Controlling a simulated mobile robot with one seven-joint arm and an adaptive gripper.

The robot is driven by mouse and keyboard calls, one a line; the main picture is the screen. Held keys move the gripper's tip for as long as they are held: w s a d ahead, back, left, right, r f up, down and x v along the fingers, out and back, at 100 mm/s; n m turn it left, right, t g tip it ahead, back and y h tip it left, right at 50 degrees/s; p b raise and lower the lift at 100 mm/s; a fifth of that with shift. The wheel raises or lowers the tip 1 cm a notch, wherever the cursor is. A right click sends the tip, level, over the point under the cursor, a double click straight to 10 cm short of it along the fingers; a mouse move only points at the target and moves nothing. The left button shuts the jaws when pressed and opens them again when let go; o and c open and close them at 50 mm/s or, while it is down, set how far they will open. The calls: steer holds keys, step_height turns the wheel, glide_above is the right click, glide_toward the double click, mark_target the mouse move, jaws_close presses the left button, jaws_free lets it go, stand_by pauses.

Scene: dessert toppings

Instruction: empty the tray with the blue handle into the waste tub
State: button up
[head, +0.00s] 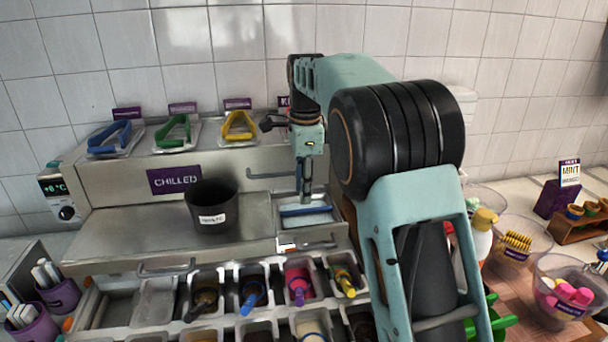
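A small tray (318,217) with a blue handle bar (304,210) sits on the right part of the steel counter. My gripper (305,197) points down right at this tray's handle. Its fingers show as one narrow shape, so I cannot tell whether they are open or shut, or touching the handle. The tray's contents are not clear. A dark round tub (212,207) with a white label, which looks like the waste tub, stands upright on the counter to the left of the tray. Its inside is dark.
Blue (110,137), green (173,131) and yellow (239,126) tongs-like handles lie on trays on the raised shelf. Topping bins with colored scoops (251,290) line the front. Bowls (566,290) stand at right. The counter left of the tub is clear.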

mark_target(303, 210)
steer(key=f, duration=0.6)
steer(key=shift+w+f, duration=0.15)
steer(key=shift+w, duration=0.2)
jaws_close()
steer(key=shift+r, duration=0.2)
steer(key=shift+r+p, duration=2.15)
steer(key=shift+r, duration=0.05)
steer(key=shift+d, duration=0.15)
